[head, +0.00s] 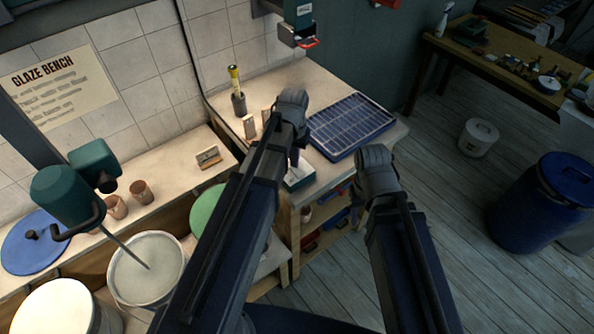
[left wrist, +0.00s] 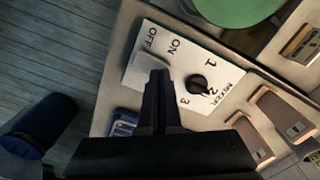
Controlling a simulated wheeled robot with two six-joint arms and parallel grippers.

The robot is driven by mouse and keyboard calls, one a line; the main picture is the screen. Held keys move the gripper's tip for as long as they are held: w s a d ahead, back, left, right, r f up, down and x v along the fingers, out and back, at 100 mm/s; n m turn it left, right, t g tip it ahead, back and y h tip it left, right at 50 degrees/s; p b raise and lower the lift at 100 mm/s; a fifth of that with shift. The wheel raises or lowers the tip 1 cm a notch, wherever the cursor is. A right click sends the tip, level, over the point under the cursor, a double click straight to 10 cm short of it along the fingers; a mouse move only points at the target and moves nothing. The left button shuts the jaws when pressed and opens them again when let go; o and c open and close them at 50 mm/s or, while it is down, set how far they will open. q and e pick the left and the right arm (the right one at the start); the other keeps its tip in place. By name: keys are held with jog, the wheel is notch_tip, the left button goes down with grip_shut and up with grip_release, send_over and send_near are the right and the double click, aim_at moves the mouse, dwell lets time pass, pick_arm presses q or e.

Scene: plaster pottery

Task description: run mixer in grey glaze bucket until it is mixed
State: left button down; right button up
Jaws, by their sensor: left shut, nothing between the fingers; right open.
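The green mixer head (head: 68,195) hangs over the bench at the left, and its thin shaft (head: 122,247) slants into the grey glaze bucket (head: 175,290). The glaze surface looks pale grey; I cannot tell whether it is moving. The white control panel (head: 304,180) is partly hidden by my left arm. In the left wrist view the panel (left wrist: 222,98) shows OFF, ON, a pale switch (left wrist: 150,66) and a black knob (left wrist: 198,85) beside 1, 2, 3. My left gripper (left wrist: 160,75) is shut and empty, its tips at the switch; contact is unclear. My right gripper (head: 354,196) is open, right of the bench.
A white bucket (head: 52,308), blue lid (head: 30,250) and green lid (head: 203,206) are at the left. A blue barrel (head: 540,205) stands on open floor at right.

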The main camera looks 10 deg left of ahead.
pick_arm(q)
jog(key=shift+f+b, duration=0.35)
jog(key=shift+f, duration=0.05)
notch_tip(320, 180, up, 7)
jog(key=p, duration=0.7)
dwell(0.4)
jog(key=shift+s+d+f, duration=0.1)
jog(key=shift+s+d, duration=0.15)
jog(key=s+d+f+m+y+b, duration=0.1)
jog(key=s+d+f+m+b, duration=0.1)
jog(key=s+d, duration=0.8)
jog(key=s+b, duration=0.1)
jog(key=s, duration=0.2)
jog(key=shift+s+f, duration=0.4)
